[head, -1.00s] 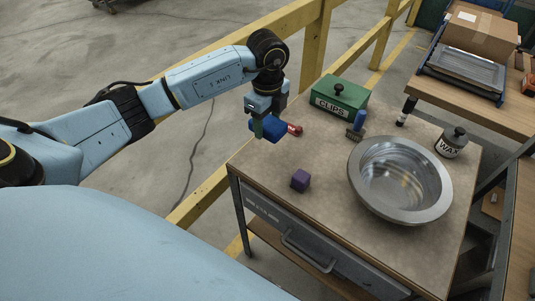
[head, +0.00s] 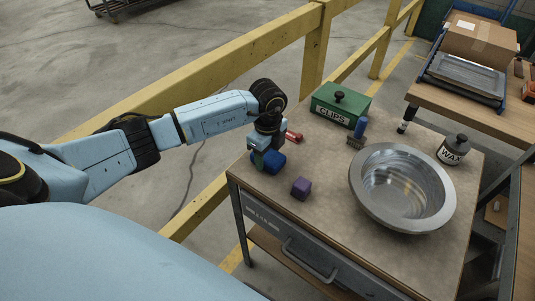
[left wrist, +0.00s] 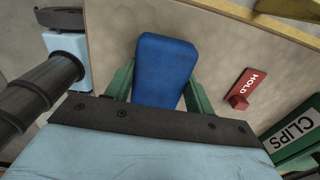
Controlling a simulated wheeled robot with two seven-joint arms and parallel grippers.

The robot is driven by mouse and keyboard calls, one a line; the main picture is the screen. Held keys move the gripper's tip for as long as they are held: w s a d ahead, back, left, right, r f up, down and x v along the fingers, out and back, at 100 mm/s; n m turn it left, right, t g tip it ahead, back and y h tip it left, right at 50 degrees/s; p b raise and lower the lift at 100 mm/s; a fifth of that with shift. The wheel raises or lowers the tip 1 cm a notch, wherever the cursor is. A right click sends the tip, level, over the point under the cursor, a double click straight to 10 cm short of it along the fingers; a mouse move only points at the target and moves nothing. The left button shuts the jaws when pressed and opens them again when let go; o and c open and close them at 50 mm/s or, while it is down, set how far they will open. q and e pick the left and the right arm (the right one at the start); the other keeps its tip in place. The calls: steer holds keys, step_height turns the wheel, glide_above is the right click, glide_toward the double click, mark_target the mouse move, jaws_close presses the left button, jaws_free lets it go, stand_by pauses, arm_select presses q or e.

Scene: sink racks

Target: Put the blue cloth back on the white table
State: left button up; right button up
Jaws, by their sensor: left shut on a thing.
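The blue cloth (head: 274,162) is a compact, rounded blue block at the left edge of the pale beige-topped table (head: 325,215). My left gripper (head: 262,157) is shut on it from above, with its fingers pointing down. In the left wrist view the cloth (left wrist: 165,68) sits between the two green fingers of the gripper (left wrist: 160,88), over the tabletop (left wrist: 115,30). The cloth is at or very near the table surface; I cannot tell whether it touches. My right gripper is not in view.
A purple cube (head: 301,188) lies just right of the cloth, and a red HOLD tag (head: 294,136) behind it. A green CLIPS box (head: 340,108), a brush (head: 358,132), a metal bowl (head: 402,187) and a WAX jar (head: 453,150) stand further right. A yellow rail (head: 200,205) runs behind.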

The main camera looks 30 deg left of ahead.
mark_target(267, 154)
arm_select(q)
steer(key=o, duration=1)
steer(key=shift+f, duration=0.1)
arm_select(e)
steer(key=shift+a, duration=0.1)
arm_select(q)
steer(key=shift+o, duration=0.2)
step_height(267, 154, up, 12)
steer(key=p, duration=0.1)
steer(key=shift+r, duration=0.2)
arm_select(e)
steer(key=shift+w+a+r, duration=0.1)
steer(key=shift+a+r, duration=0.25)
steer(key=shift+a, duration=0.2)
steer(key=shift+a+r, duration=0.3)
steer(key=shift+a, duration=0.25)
